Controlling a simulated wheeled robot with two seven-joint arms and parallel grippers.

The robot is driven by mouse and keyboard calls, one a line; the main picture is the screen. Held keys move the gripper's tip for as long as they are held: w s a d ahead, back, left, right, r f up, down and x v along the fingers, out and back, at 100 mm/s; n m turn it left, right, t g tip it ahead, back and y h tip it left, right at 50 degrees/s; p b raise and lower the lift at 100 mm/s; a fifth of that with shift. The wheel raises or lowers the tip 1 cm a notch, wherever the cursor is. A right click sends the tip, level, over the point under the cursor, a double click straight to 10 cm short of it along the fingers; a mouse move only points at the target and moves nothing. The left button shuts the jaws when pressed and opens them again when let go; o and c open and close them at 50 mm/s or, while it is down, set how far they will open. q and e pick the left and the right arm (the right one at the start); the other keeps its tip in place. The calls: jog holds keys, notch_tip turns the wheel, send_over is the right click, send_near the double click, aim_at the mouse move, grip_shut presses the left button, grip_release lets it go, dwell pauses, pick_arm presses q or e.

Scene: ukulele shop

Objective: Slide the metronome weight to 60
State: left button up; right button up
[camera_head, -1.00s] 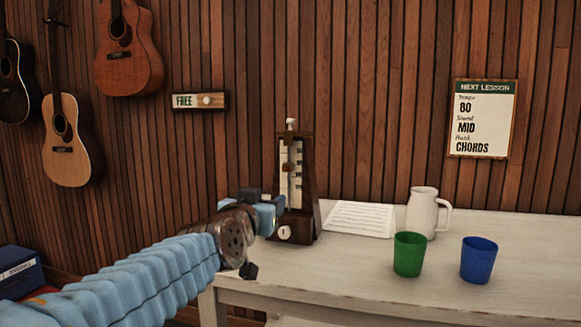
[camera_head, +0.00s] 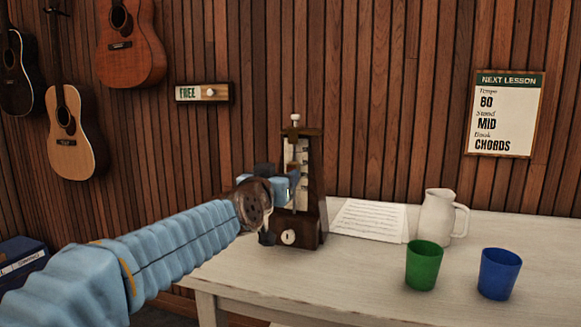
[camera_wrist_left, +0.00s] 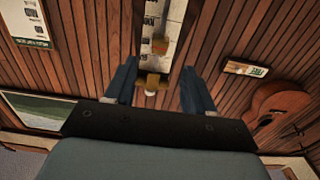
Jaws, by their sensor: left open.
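The dark wooden metronome (camera_head: 313,205) stands upright at the table's back left, with a pale scale and a white knob on top. My left gripper (camera_head: 290,185) is in front of its scale and hides much of it, so the weight does not show clearly in the head view. In the left wrist view, turned upside down, the open fingers of my left gripper (camera_wrist_left: 159,66) lie on either side of the scale. A small brass-coloured block on the scale looks like the weight (camera_wrist_left: 160,46). The scale's numbers are too small to read. My right gripper is out of view.
A sheet of music (camera_head: 368,219), a white jug (camera_head: 436,217), a green cup (camera_head: 424,265) and a blue cup (camera_head: 498,273) stand right of the metronome on the white table (camera_head: 350,285). Guitars, a FREE sign (camera_head: 203,93) and a lesson board (camera_head: 504,113) hang on the wall.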

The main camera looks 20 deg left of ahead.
aim_at(291, 167)
pick_arm(q)
jog(key=shift+w+d, duration=0.15)
jog(key=shift+w, duration=3.9)
jog(key=shift+s, duration=0.1)
grip_shut()
